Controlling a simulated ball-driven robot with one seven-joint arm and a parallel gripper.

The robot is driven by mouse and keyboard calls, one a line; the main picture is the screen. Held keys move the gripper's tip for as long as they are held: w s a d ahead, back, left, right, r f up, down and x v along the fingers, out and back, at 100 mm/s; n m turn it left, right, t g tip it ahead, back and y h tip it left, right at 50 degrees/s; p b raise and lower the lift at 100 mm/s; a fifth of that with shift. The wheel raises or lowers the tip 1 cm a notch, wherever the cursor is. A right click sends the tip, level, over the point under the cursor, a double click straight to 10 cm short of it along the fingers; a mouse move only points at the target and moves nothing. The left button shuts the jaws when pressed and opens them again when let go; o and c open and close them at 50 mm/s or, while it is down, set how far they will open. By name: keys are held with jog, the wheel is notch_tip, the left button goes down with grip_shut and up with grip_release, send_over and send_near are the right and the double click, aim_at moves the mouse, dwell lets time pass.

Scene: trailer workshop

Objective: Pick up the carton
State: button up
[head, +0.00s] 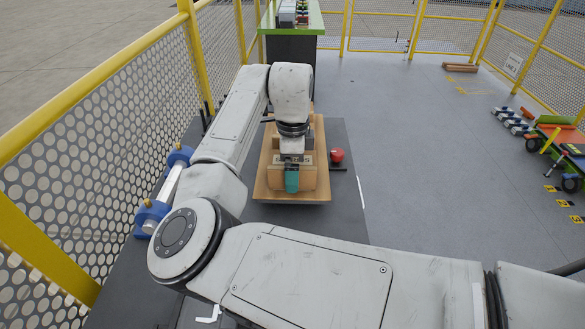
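A tan box (307,180), which looks like the carton, sits near the front end of a wooden board or tray (317,135) on the dark table. My gripper (291,178) points down directly over this box. A teal part in front of the box seems to belong to my gripper. My wrist and arm hide the top of the box and much of the board behind it. I cannot tell whether the fingers touch the box or how far apart they are.
A red round object (337,155) lies right of the board, beside a dark thin bar. Blue-ended dumbbell-like gear (150,215) is at left, by the yellow mesh fence (85,130). A green-topped bench (291,40) stands behind. Carts (560,145) stand right; the floor between is clear.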

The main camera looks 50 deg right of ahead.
jog(key=shift+c, duration=0.2)
jog(key=c, duration=1.2)
jog(key=shift+r, duration=0.15)
jog(key=shift+r, duration=0.25)
notch_tip(320, 180, up, 2)
jog(key=shift+r+b, duration=0.15)
jog(key=shift+b, duration=0.35)
jog(key=s+r, duration=0.2)
jog(key=s+d+r, duration=0.1)
jog(key=s+r, duration=0.1)
jog(key=r, duration=0.1)
jog(key=shift+s+d+r, duration=0.2)
jog(key=shift+r, duration=0.05)
jog(key=s+d+r, duration=0.2)
jog(key=s+r, duration=0.2)
jog(key=s, duration=0.5)
jog(key=shift+d+r, duration=0.15)
jog(key=shift+r, duration=0.05)
